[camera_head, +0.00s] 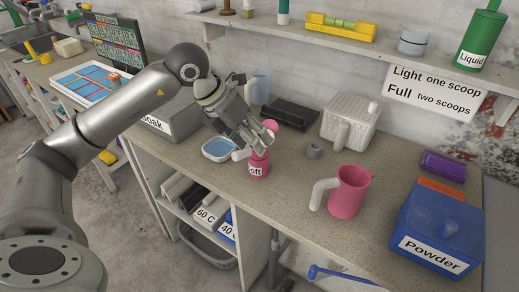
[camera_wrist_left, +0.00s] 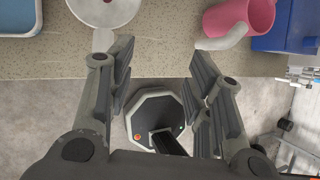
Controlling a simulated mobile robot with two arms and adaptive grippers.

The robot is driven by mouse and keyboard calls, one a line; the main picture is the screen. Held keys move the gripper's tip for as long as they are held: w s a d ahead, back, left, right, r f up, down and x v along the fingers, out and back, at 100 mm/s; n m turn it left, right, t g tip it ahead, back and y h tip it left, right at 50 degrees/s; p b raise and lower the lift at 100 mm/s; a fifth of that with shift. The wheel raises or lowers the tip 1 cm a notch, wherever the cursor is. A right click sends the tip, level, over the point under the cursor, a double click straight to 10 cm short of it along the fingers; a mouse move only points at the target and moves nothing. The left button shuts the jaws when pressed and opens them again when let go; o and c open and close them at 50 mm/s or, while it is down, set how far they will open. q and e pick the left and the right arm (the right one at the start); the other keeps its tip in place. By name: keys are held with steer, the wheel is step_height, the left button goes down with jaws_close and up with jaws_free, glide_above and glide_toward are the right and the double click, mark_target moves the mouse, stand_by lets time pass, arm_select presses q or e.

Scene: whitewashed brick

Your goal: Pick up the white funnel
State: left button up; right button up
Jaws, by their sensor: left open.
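The white funnel (camera_wrist_left: 103,14) shows at the top edge of the left wrist view as a round white piece with a darker centre, partly cut off. A white part beside the pink bottle (camera_head: 258,166) in the head view may belong to it, but my gripper covers much of that spot. My left gripper (camera_head: 256,138) is open and empty, with its fingers above and near the bottle. In the left wrist view, its fingers (camera_wrist_left: 160,60) are spread apart over the bench's front edge, and the funnel lies beyond the left finger. My right gripper is not in view.
A blue-rimmed tray (camera_head: 218,149) stands left of the bottle. Some bench before the jug is clear.

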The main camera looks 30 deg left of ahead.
mark_target(244, 152)
arm_select(q)
steer(key=a, duration=0.1)
steer(key=a+y, duration=0.1)
steer(key=a, duration=0.1)
steer(key=a+r+n+y, duration=0.1)
steer(key=a, duration=0.1)
steer(key=shift+s, duration=0.2)
steer(key=shift+a+f, duration=0.25)
steer(key=shift+a, duration=0.05)
steer(key=p+x, duration=0.1)
steer(key=x, duration=0.4)
steer(key=shift+w+f, duration=0.1)
steer(key=shift+f+p, duration=0.3)
steer(key=shift+f, duration=0.05)
steer(key=p+x, duration=0.1)
steer(key=x, duration=0.2)
steer(key=shift+f, duration=0.3)
steer(key=shift+w+f, duration=0.2)
steer(key=shift+f, duration=0.25)
jaws_close()
steer(key=shift+r, duration=0.1)
